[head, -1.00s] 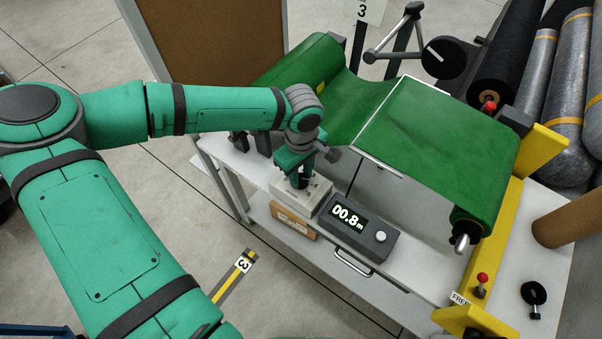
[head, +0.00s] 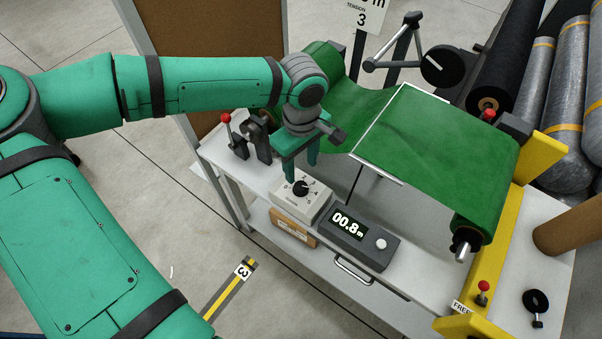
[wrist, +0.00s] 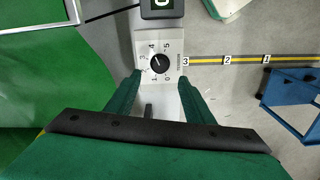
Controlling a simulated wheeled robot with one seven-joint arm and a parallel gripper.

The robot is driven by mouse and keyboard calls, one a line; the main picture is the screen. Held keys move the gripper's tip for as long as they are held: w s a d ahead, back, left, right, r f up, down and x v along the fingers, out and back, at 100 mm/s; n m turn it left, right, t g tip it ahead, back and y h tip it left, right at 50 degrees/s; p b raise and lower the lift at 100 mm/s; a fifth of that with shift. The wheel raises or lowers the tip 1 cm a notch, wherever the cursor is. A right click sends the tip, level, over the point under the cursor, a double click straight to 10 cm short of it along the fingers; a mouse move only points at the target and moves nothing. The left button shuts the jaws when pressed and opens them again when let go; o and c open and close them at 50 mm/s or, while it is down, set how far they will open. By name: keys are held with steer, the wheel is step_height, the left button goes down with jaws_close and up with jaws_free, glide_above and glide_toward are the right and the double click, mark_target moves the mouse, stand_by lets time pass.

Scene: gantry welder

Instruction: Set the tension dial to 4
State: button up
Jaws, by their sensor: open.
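The tension dial (head: 300,188) is a black round knob on a light grey box at the table's near edge. In the wrist view the dial (wrist: 160,63) is ringed by numbers from 0 to 5. Its pale pointer seems to point toward the 3 side; I cannot read the exact setting. My gripper (head: 301,163) is open and empty, raised above and just behind the dial. In the wrist view the green fingers of my gripper (wrist: 159,76) stand apart, either side of the box's lower part, with the knob uncovered.
A display box (head: 358,237) reading 00.8 m stands right of the dial box. A cardboard box (head: 293,232) lies below. A red-knobbed lever (head: 228,130) stands left. A sign (head: 364,14) reads TENSION 3.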

step_height(320, 180, up, 2)
steer(key=shift+r, duration=0.15)
steer(key=shift+s, duration=0.1)
stand_by(0.5)
